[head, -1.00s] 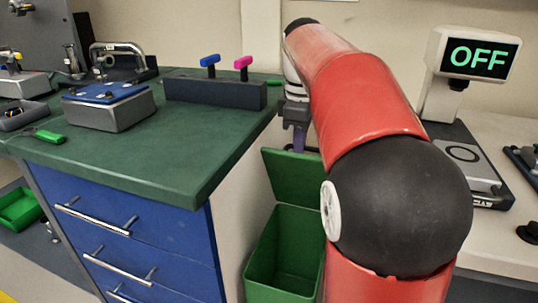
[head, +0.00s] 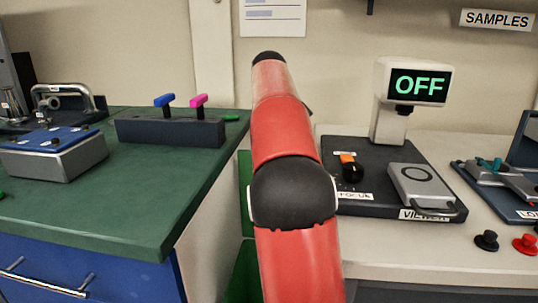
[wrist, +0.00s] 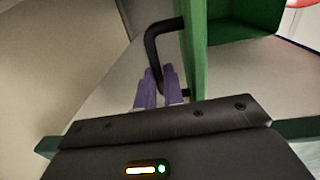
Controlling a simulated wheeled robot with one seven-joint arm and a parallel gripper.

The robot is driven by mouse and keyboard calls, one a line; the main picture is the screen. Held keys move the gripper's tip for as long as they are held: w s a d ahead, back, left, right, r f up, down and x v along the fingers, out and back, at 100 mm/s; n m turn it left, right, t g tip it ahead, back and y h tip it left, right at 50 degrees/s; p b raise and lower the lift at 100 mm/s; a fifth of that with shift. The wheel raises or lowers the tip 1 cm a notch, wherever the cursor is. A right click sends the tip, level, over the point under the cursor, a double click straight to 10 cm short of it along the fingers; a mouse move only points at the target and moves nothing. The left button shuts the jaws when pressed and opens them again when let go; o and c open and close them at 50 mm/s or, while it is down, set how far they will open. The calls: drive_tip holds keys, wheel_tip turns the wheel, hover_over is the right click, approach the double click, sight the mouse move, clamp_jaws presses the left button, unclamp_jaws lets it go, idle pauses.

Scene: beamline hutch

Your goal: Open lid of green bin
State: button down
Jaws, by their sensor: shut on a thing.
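The green bin (head: 243,278) stands in the gap between the blue cabinet and the pale bench, mostly hidden behind my arm. A narrow strip of its green lid (head: 246,190) shows above it, standing up behind the bin. In the wrist view the lid (wrist: 195,75) is seen nearly edge-on, with a black bar handle (wrist: 152,42) on its face and a green bin wall (wrist: 238,22) beyond. My gripper (wrist: 155,76) has its purple fingers shut on the handle. In the head view my gripper is hidden behind my arm.
A green-topped bench (head: 130,190) with blue drawers (head: 75,280) stands left of the bin. A pale bench (head: 440,245) on the right holds a viewer unit (head: 428,188) and a display reading OFF (head: 418,86). The wall is close behind.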

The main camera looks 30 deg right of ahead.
drive_tip(key=shift+f, duration=0.25)
drive_tip(key=c, duration=1.5)
unclamp_jaws()
drive_tip(key=shift+c, duration=0.2)
drive_tip(key=shift+o, duration=0.2)
drive_tip(key=shift+r, duration=0.1)
drive_tip(key=shift+r, duration=0.1)
drive_tip(key=shift+a, duration=0.1)
